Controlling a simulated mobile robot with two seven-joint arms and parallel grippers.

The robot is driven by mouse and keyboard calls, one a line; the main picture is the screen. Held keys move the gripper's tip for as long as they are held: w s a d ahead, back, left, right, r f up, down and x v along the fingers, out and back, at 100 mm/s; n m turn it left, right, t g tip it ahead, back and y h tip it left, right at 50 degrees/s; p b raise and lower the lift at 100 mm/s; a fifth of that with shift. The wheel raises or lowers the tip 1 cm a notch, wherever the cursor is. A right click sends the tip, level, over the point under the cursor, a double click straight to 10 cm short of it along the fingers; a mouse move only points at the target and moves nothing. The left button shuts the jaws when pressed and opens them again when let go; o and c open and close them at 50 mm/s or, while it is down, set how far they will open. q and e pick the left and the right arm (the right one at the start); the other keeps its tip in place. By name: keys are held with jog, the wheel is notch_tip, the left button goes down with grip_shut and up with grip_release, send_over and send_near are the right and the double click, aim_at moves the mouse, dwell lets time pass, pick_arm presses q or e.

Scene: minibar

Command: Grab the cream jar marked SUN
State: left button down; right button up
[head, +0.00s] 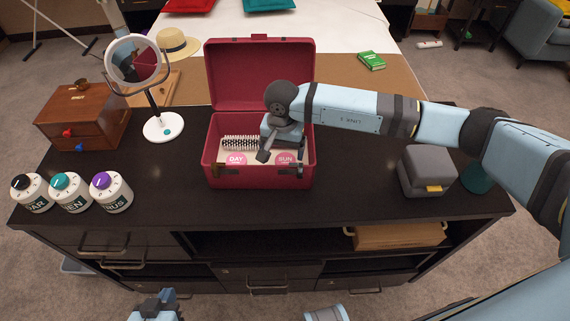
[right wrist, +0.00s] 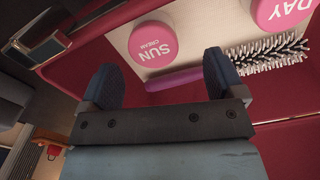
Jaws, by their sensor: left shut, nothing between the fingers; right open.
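The SUN cream jar has a round pink lid (head: 286,158) and sits inside the open red case (head: 262,183), at the right of the DAY jar (head: 236,159). In the right wrist view the SUN lid (right wrist: 153,44) lies just beyond my fingertips, with the DAY lid (right wrist: 282,10) to the upper right. My right gripper (head: 266,152) reaches down into the case; its two fingers (right wrist: 163,82) are apart and empty. My left gripper (head: 155,303) is shut and empty at the bottom edge of the head view, away from the case.
A bristled brush (head: 240,142) lies behind the jars. A pink rounded bar (right wrist: 172,80) shows between my right fingers' outlines. A round mirror (head: 136,62), a wooden box (head: 82,118) and several labelled jars stand left; a grey box (head: 428,168) stands right. The counter's front middle is clear.

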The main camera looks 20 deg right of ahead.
aim_at(285, 160)
jog(key=shift+s+d+f, duration=0.15)
jog(key=shift+f, duration=1.45)
jog(key=shift+s+d+f, duration=0.1)
jog(key=shift+d+f, duration=0.05)
jog(key=shift+f, duration=1.4)
jog(key=shift+c, duration=0.5)
jog(key=c, duration=0.9)
